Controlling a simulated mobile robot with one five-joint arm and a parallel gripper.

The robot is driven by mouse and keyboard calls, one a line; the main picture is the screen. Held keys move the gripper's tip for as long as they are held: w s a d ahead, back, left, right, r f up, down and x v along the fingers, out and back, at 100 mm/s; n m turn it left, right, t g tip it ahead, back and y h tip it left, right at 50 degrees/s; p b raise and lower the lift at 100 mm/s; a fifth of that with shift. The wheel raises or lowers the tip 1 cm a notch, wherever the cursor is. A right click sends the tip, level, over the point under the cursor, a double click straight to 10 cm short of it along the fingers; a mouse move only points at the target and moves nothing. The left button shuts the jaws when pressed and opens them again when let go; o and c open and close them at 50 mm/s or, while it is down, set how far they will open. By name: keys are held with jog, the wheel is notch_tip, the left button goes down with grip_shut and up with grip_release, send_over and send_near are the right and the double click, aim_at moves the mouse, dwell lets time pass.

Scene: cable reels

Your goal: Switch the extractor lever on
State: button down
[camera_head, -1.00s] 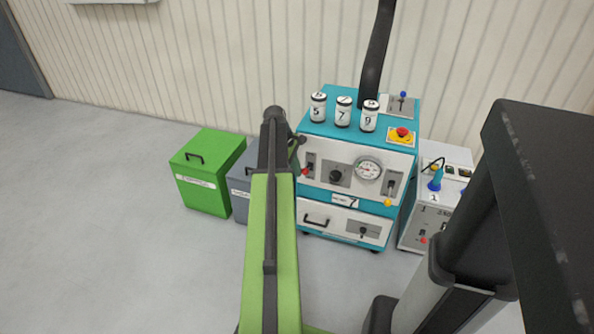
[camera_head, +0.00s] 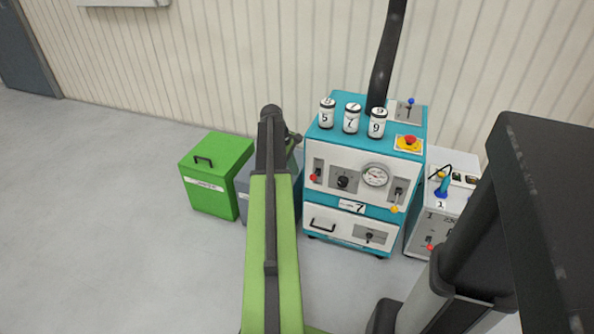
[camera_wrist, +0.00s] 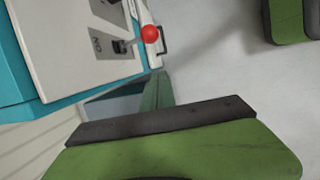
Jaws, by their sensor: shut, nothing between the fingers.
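A teal and white machine (camera_head: 335,205) carries several levers. A red-knobbed lever (camera_head: 314,177) is at its front left, a yellow-knobbed one (camera_head: 394,208) at its front right, and a blue-knobbed one (camera_head: 410,102) on top at the back. I cannot read which is the extractor lever. In the wrist view the red-knobbed lever (camera_wrist: 149,34) shows close, beside a plate marked ON. My gripper (camera_head: 293,139) is shut and empty at the arm's end, left of the machine. The arm mostly hides it, and no contact with a lever shows.
Several numbered canisters (camera_head: 351,119) and a red stop button (camera_head: 410,142) are on the machine's top. A black duct (camera_head: 387,62) rises behind. A green box (camera_head: 216,175) and a grey box (camera_head: 243,182) stand left. A white cabinet (camera_head: 425,223) stands right. The floor at left is clear.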

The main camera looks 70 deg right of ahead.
jog(key=p+v, duration=0.2)
jog(key=v, duration=0.1)
jog(key=d+p+v, duration=0.1)
jog(key=p+v, duration=0.1)
jog(key=shift+d+r, duration=0.1)
jog(key=shift+r, duration=0.35)
